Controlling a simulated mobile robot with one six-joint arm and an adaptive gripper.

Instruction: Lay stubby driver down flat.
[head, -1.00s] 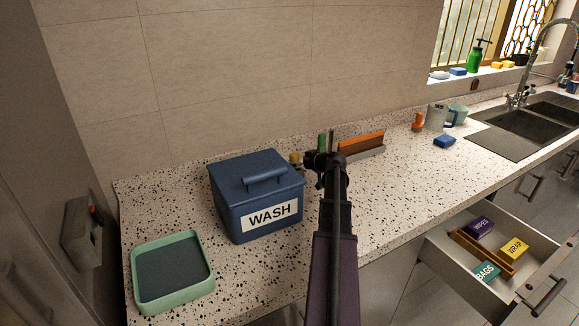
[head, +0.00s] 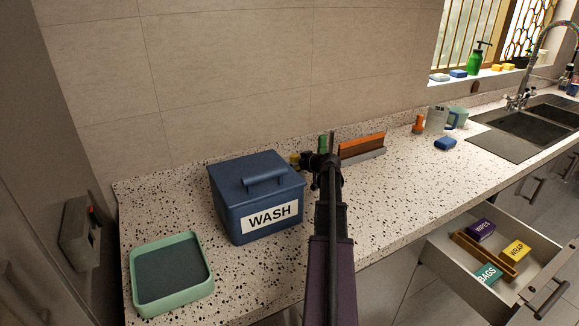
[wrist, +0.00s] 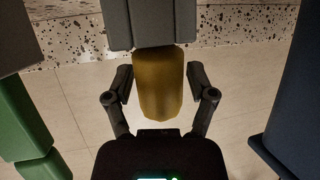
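A yellow-brown rounded piece (wrist: 162,85), apparently the stubby driver's handle, is between my gripper's fingers (wrist: 160,80) in the wrist view. A thin gap shows on each side of it. A dark grey block (wrist: 152,22) meets its upper end in that view; I cannot tell whether it is part of the driver.
The blue WASH bin (head: 256,195) stands close left of my gripper. A green object (head: 323,143) and an orange-brown block in a grey holder (head: 362,148) are close right. A green tray (head: 170,301) is front left. The counter toward the sink is mostly clear.

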